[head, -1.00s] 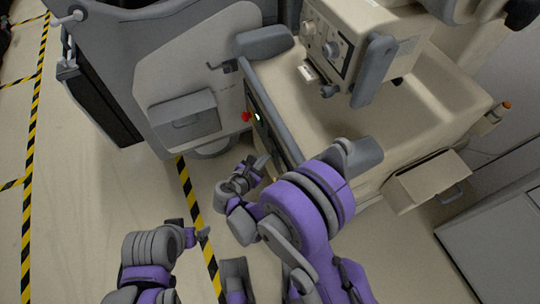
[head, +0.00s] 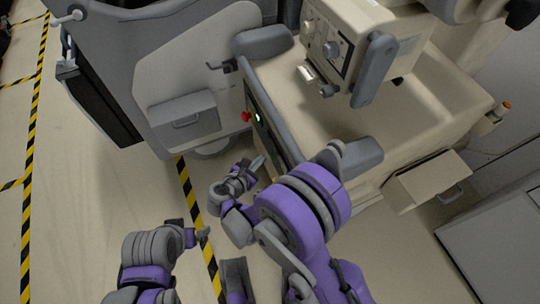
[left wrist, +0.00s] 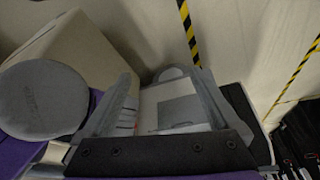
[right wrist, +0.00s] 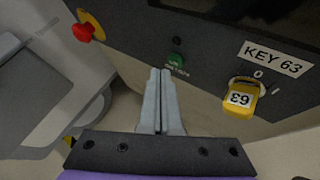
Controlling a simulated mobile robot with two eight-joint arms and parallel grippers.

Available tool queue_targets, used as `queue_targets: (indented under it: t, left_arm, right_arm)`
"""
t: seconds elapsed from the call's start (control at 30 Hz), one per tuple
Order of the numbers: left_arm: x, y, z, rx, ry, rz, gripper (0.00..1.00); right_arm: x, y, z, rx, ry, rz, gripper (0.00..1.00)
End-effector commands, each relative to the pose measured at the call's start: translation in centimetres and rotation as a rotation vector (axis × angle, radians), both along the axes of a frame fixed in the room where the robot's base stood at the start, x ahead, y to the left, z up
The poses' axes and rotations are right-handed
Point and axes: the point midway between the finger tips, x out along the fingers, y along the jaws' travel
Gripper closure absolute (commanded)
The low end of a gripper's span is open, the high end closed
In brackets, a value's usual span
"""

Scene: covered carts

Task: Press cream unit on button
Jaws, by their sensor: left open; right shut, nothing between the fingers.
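The cream unit (head: 420,115) stands at the right of the head view, with a dark control panel on its side facing my arms. A green button (right wrist: 176,60) is on that panel in the right wrist view; it shows as a small bright green spot (head: 257,117) in the head view. My right gripper (right wrist: 160,72) is shut and empty, its tips pointing just below the green button; I cannot tell whether they touch the panel. In the head view the right gripper (head: 256,163) is low beside the unit. My left gripper (left wrist: 160,75) is open and empty.
A red knob (right wrist: 82,32) on a yellow base sits left of the green button. A yellow 63 tag (right wrist: 241,100) hangs at a key switch under a KEY 63 label (right wrist: 275,59). A grey cart (head: 190,70) stands to the left. Striped tape (head: 190,195) crosses open floor.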

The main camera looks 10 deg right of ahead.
Motion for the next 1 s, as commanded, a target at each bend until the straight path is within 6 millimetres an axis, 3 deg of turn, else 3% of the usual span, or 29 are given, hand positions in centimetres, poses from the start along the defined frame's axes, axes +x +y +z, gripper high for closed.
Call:
queue_targets:
  t: [0.27, 0.7, 1.0]
  left_arm:
    - [0.0, 0.0, 0.0, 0.000, 0.000, 0.000, 0.05]
    - [0.0, 0.0, -0.2, 0.000, 0.001, 0.000, 0.05]
    - [0.1, -0.1, -0.2, -0.004, -0.002, 0.001, 0.05]
  right_arm:
    - [-0.2, 0.6, 0.0, 0.000, 0.001, 0.002, 1.00]
    - [-1.5, 4.6, 0.0, 0.000, 0.000, 0.002, 1.00]
    - [-1.7, 5.0, 0.0, 0.002, 0.000, 0.004, 1.00]
